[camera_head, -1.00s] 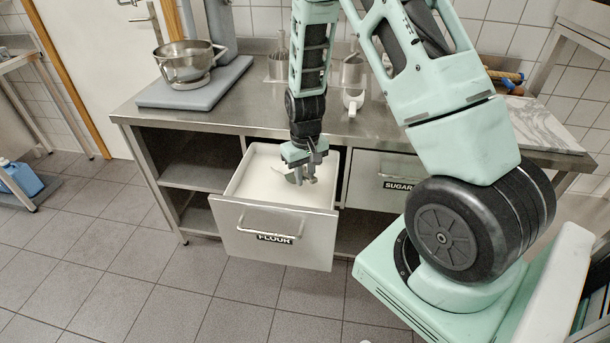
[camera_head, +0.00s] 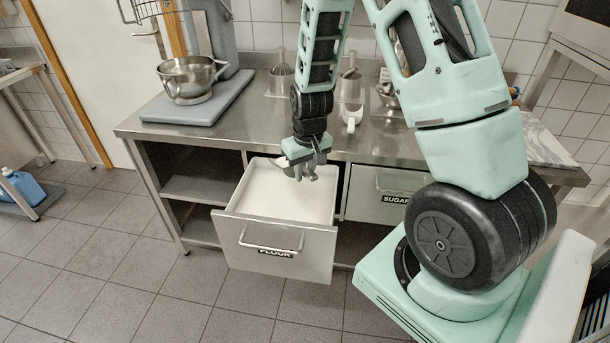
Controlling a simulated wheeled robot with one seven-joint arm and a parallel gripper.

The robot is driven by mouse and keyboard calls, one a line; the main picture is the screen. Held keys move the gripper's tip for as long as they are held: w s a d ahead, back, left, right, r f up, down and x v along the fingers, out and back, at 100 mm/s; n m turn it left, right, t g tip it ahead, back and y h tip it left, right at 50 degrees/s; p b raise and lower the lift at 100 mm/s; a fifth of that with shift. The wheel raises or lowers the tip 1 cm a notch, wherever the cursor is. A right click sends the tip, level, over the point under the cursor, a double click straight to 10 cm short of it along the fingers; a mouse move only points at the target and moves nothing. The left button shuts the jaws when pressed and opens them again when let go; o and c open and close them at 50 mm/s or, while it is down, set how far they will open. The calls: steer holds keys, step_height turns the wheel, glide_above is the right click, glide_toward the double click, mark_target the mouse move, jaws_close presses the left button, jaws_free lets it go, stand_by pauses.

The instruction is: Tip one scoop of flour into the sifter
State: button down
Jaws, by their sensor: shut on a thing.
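The open flour drawer (camera_head: 328,232), labelled FLOUR, is pulled out from under the steel counter and holds white flour (camera_head: 290,197). My gripper (camera_head: 306,175) points down over the back right part of the drawer. I cannot tell for sure which vessel is the sifter.
A steel bowl (camera_head: 188,82) sits on a grey stand (camera_head: 205,110) at the counter's left. The sugar drawer (camera_head: 388,197) is shut. The counter (camera_head: 240,125) is clear between stand and arm.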

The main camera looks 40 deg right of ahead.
steer(key=shift+r+t+h+p, duration=0.15)
steer(key=shift+r+t+p, duration=0.3)
steer(key=shift+r, duration=1.3)
steer(key=shift+r+t+h+p, duration=0.15)
steer(key=shift+r+t+p, duration=0.3)
steer(key=shift+r, duration=1.25)
steer(key=shift+f, duration=0.1)
